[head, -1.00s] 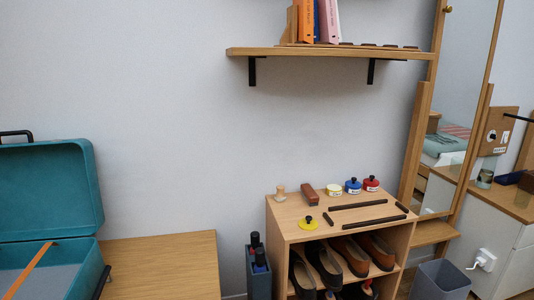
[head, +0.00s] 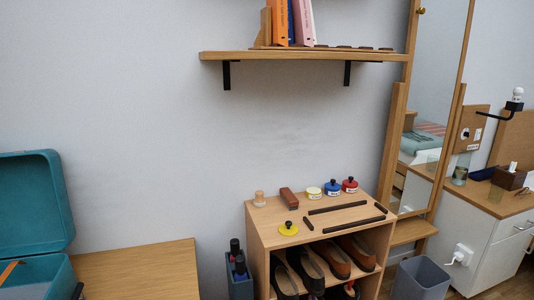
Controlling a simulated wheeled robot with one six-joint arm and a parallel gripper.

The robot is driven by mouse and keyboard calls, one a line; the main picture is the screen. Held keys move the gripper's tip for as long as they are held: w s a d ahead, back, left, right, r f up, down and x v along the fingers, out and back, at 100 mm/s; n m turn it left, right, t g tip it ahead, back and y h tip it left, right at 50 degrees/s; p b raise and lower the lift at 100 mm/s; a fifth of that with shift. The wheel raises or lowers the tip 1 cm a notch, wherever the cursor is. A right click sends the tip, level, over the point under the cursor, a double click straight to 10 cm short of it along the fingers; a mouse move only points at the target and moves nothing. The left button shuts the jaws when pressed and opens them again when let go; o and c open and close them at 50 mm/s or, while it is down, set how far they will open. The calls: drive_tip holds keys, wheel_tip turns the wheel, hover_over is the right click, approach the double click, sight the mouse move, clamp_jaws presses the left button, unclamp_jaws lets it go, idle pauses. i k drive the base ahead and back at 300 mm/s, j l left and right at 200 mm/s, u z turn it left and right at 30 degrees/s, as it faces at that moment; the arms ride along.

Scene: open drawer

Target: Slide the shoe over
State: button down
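Several shoes stand on the upper inner shelf of a wooden shoe cabinet. A dark pair (head: 308,262) is at the left, with one dark shoe (head: 283,275) nearest the cabinet's left wall. A brown pair is to its right, with one brown shoe (head: 333,257) beside the dark pair and another (head: 357,250) nearest the right wall. More dark footwear shows partly on the level below, cut off by the picture's bottom edge. My gripper is not in view.
On the cabinet top (head: 262,228) are round tins, a brown brush (head: 288,198) and dark strips. A grey bin (head: 420,278) stands at its right, a blue-grey holder with bottles (head: 239,280) at its left. A wall shelf (head: 300,55) hangs above. A teal suitcase (head: 35,205) is at left.

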sight(313, 277)
drive_tip(key=i+l, duration=0.85)
drive_tip(key=i+u, duration=0.05)
drive_tip(key=i, duration=0.05)
